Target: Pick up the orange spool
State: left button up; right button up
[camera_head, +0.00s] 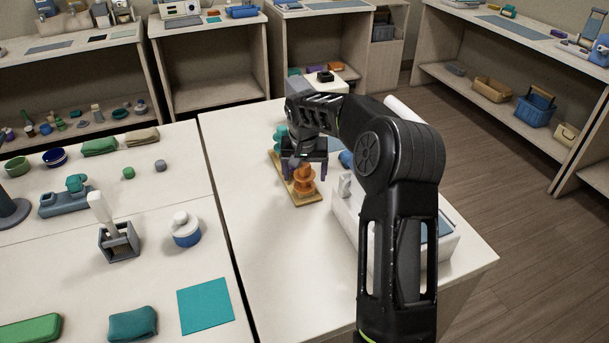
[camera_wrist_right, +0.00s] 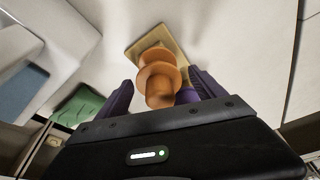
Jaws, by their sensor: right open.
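The orange spool (camera_head: 304,181) stands on the near end of a tan wooden base (camera_head: 311,198) on the right-hand table. In the right wrist view the spool (camera_wrist_right: 158,72) shows stacked round flanges, with the base (camera_wrist_right: 133,46) behind it. My right gripper (camera_head: 303,165) is at the spool, its wrist hiding part of the base. In the wrist view the gripper (camera_wrist_right: 162,88) is open, with one purple finger on each side of the spool. I cannot tell whether either finger touches it. My left gripper is not in view.
A teal piece (camera_head: 280,133) stands at the base's far end. A white box-like unit (camera_head: 442,243) stands right of the base, close to my right arm. The table's front left part (camera_head: 275,265) is clear. A teal mat (camera_head: 205,305) lies on the left table.

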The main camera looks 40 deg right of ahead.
jog(key=shift+w+f, duration=0.1)
jog(key=shift+f, duration=0.2)
dwell(0.4)
jog(key=c, duration=1.5)
jog(key=shift+r, duration=0.1)
notch_tip(320, 180, up, 10)
jog(key=shift+f+b, duration=0.1)
jog(key=shift+b, duration=0.7)
